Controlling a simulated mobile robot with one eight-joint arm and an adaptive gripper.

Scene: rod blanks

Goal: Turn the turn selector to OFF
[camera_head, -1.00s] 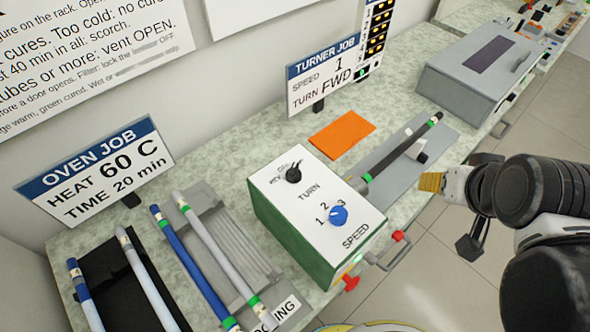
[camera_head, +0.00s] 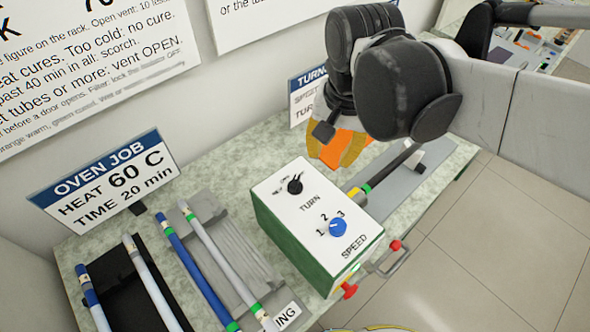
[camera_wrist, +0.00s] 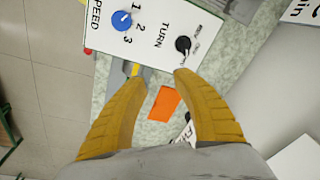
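The turn selector (camera_head: 295,185) is a black knob on the white top of the green control box (camera_head: 302,208), above the word TURN. Its surrounding labels are too small to read surely. It also shows in the wrist view (camera_wrist: 183,44), ahead of my right finger. A blue speed knob (camera_head: 338,227) sits lower on the same panel. My gripper (camera_wrist: 160,78) has two yellow ribbed fingers, spread apart with nothing between them. In the head view it is over the orange sheet, behind the box, partly hidden by my arm. It is apart from the selector.
An orange sheet (camera_wrist: 164,103) lies behind the box. A rod runs from the box's right side over a grey plate (camera_head: 440,152). Racks with several rods stand at left. The OVEN JOB sign (camera_head: 100,180) stands behind them. Red knobs (camera_head: 349,291) stick out in front.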

